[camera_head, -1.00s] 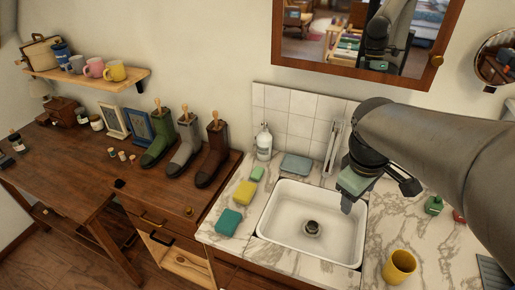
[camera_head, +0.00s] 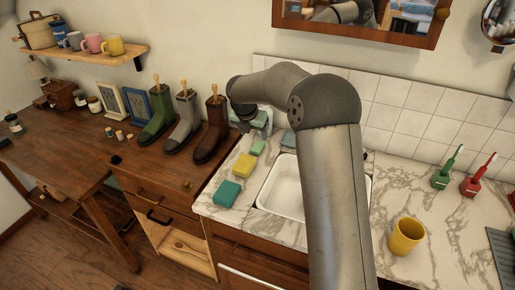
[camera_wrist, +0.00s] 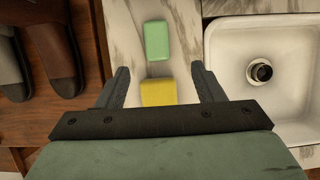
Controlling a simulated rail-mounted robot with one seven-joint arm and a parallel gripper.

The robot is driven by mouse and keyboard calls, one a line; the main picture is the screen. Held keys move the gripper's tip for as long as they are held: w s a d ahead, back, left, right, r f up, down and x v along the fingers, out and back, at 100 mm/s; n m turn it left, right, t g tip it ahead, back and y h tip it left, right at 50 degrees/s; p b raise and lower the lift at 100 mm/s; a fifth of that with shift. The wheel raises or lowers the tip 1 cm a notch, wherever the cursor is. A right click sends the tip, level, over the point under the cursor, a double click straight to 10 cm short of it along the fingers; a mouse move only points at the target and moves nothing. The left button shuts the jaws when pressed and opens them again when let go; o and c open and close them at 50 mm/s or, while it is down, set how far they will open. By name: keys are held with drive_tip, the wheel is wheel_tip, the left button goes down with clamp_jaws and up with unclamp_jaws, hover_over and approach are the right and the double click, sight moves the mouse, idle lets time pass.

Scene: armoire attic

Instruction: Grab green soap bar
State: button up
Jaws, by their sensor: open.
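The green soap bar (camera_head: 257,147) lies on the marble counter left of the sink, behind a yellow sponge (camera_head: 243,166). In the wrist view the light green bar (camera_wrist: 157,40) lies flat, ahead of my gripper (camera_wrist: 158,78). The yellow sponge (camera_wrist: 158,92) shows between the open fingers, partly hidden by the gripper's body. The fingers are empty and appear above the counter, touching neither thing. In the head view my arm reaches over the sink toward the counter's left part, and the fingers are hard to make out there.
A teal sponge (camera_head: 226,193) lies at the counter's front left. The sink (camera_head: 284,192) is to the right, partly hidden by my arm. Boots (camera_head: 211,131) stand on the wooden desk to the left. A yellow cup (camera_head: 406,236) and two brushes stand on the right.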

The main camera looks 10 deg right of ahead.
sight(257, 147)
drive_tip(key=x, duration=0.4)
drive_tip(key=p+x, duration=0.1)
drive_tip(key=x, duration=0.4)
drive_tip(key=shift+w+a+f+p, duration=0.1)
drive_tip(key=shift+w+f+p, duration=0.1)
drive_tip(key=shift+w+p, duration=0.1)
drive_tip(key=c, duration=1.1)
